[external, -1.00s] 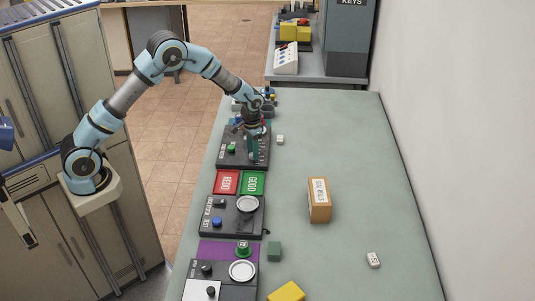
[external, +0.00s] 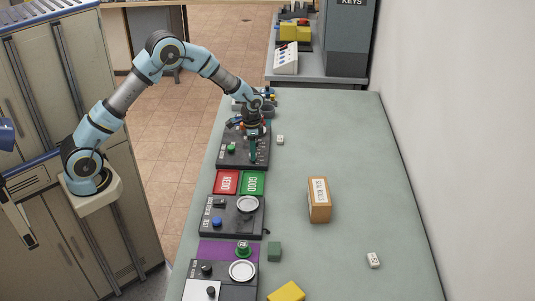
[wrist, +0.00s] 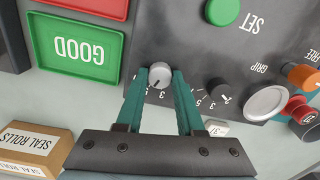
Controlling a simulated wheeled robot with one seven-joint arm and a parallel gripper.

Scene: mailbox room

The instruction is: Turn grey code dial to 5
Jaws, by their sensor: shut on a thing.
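The grey code dial (wrist: 160,74) is a small round light-grey knob with a dark pointer line, on a dark panel (wrist: 165,35). In the wrist view the pointer slants towards the lower left. Small numbers surround the dial; I cannot tell for certain which one it points at. My gripper (wrist: 160,82) is shut on the dial, one green finger on each side. In the external view my gripper (external: 253,158) points down at the right front part of the panel (external: 234,160), and the dial is hidden there by the fingers.
A green SET button (wrist: 222,10) and a black GRIP dial (wrist: 217,88) share the panel. Green GOOD tray (wrist: 76,48) and red REDO tray (external: 227,182) lie beside it. A SEAL ROLLS box (external: 319,200) stands on the table's open middle.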

